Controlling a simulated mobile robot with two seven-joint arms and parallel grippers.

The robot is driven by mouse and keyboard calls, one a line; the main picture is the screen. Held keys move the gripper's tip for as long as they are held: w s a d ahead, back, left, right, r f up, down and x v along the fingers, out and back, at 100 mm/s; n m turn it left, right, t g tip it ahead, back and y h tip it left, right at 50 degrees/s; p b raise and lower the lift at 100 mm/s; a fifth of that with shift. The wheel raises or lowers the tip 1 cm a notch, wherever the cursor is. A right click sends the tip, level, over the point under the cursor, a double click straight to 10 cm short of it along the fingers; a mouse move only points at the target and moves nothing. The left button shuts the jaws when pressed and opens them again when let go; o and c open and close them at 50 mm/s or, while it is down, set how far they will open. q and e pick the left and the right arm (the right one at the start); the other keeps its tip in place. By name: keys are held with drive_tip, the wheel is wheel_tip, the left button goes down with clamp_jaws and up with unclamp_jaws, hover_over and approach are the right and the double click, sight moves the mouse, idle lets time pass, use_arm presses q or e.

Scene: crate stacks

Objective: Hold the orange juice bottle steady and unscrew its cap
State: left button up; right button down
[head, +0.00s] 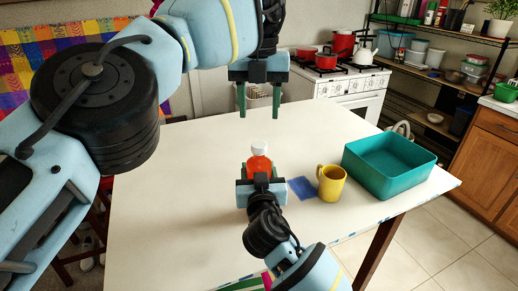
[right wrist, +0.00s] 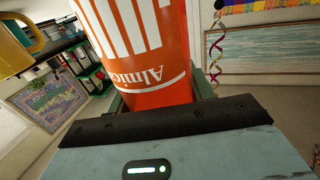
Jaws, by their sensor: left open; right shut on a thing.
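The orange juice bottle (head: 259,163) stands upright on the white table, with its white cap (head: 259,147) on top. My right gripper (head: 261,185) is shut on the bottle's body from the near side and hides its lower part. In the right wrist view the orange-and-white bottle (right wrist: 145,50) fills the space between the fingers. My left gripper (head: 259,112) is open and empty, fingers pointing down, above and beyond the cap and apart from it.
A yellow mug (head: 332,184) and a blue flat square (head: 302,188) are right of the bottle. A teal bin (head: 390,165) stands at the table's right end. The table (head: 160,200) is clear on the left. A stove with red pots (head: 328,61) is behind.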

use_arm(q)
drive_tip(key=m, duration=1.3)
drive_tip(key=shift+m, duration=0.3)
drive_tip(key=m, duration=0.4)
drive_tip(key=shift+m, duration=0.3)
drive_tip(key=m, duration=0.4)
drive_tip(key=shift+m, duration=0.3)
drive_tip(key=m, duration=0.4)
drive_tip(key=shift+m, duration=0.3)
drive_tip(key=m, duration=0.7)
drive_tip(key=shift+m, duration=0.4)
